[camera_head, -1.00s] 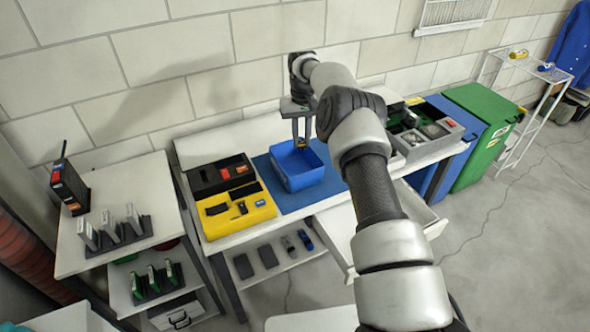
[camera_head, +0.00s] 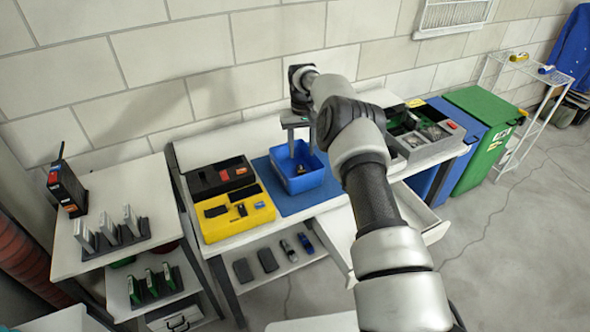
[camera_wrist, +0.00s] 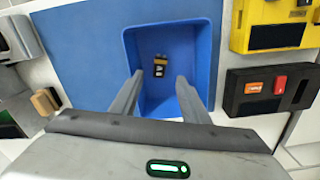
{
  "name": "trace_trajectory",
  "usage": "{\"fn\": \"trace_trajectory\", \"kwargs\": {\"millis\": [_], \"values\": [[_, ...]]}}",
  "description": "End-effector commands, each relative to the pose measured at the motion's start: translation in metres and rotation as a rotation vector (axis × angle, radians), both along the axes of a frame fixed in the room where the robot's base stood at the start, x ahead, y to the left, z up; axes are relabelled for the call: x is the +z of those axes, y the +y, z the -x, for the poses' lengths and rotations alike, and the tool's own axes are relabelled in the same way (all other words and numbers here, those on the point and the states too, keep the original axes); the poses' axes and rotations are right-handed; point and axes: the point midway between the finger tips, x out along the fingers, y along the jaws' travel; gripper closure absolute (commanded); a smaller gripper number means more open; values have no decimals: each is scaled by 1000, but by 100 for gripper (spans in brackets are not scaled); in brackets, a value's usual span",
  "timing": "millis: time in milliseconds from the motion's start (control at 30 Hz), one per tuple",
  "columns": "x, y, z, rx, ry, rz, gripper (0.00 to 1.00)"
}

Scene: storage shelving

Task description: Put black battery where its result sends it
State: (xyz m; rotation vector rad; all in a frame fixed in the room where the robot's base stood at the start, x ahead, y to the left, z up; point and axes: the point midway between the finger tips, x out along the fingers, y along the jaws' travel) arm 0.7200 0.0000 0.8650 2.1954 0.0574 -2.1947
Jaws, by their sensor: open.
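A small black battery with a yellow-orange band and white marks lies on the floor of the blue bin (camera_wrist: 205,48); the wrist view shows the battery (camera_wrist: 160,67) clear of the bin walls. In the head view it is a small dark and yellow spot (camera_head: 301,169) inside the bin (camera_head: 304,184). My gripper (camera_head: 301,153) is above the bin, pointing down, its fingers apart and empty. In the wrist view the gripper's fingertips (camera_wrist: 159,76) frame the battery from above, with no visible contact.
The bin stands on a blue mat (camera_head: 323,196). Left of it are a yellow case (camera_head: 236,223) and a black case (camera_head: 203,191) with red items. A grey divided tray (camera_head: 433,149) stands right. Blue (camera_head: 459,125) and green (camera_head: 492,105) lidded bins stand beyond the bench.

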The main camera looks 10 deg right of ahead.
Motion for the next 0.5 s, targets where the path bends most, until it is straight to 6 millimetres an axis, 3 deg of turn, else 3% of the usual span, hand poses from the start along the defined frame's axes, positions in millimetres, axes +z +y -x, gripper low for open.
{"fn": "trace_trajectory", "kwargs": {"millis": [167,500], "values": [[14,0,-1,0,-3,0,58],[94,0,-1,0,-6,0,58]]}}
